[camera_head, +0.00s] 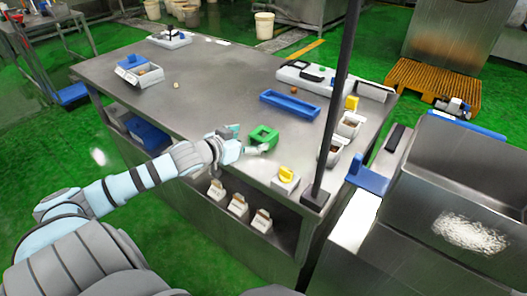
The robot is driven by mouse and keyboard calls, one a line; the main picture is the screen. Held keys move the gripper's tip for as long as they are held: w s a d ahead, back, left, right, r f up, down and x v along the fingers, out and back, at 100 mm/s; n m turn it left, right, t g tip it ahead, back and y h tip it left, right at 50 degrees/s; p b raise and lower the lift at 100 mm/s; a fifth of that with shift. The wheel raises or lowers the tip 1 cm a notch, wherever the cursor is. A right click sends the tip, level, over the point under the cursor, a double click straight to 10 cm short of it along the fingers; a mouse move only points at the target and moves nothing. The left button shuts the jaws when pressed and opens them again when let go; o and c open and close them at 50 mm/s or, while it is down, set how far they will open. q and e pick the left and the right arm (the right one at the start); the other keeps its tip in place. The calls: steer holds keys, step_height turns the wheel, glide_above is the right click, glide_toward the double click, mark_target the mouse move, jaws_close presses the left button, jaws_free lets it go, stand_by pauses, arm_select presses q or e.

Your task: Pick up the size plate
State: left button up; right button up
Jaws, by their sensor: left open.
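A small green square piece with a raised rim and a hollow middle (263,136) lies on the steel table (215,85), near its front edge. It may be the size plate; I cannot read any marking on it. My left gripper (247,142) is open just to the left of the green piece, low over the table top. Its jaws point toward the piece and nothing shows between them. Whether a fingertip touches the piece is too small to tell. My right gripper is not in view.
A blue tray (289,105) lies behind the green piece. A yellow-topped block (286,178) and a dark upright pole (337,100) stand to the right. White bins (348,124) line the right edge. A scale (315,76) sits at the back. The table's left middle is mostly clear.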

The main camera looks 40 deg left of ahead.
mark_target(263, 134)
arm_select(q)
steer(key=b+x, duration=0.2)
steer(key=x, duration=0.6)
steer(key=shift+w, duration=0.15)
steer(key=shift+r, duration=0.15)
steer(key=c, duration=1.3)
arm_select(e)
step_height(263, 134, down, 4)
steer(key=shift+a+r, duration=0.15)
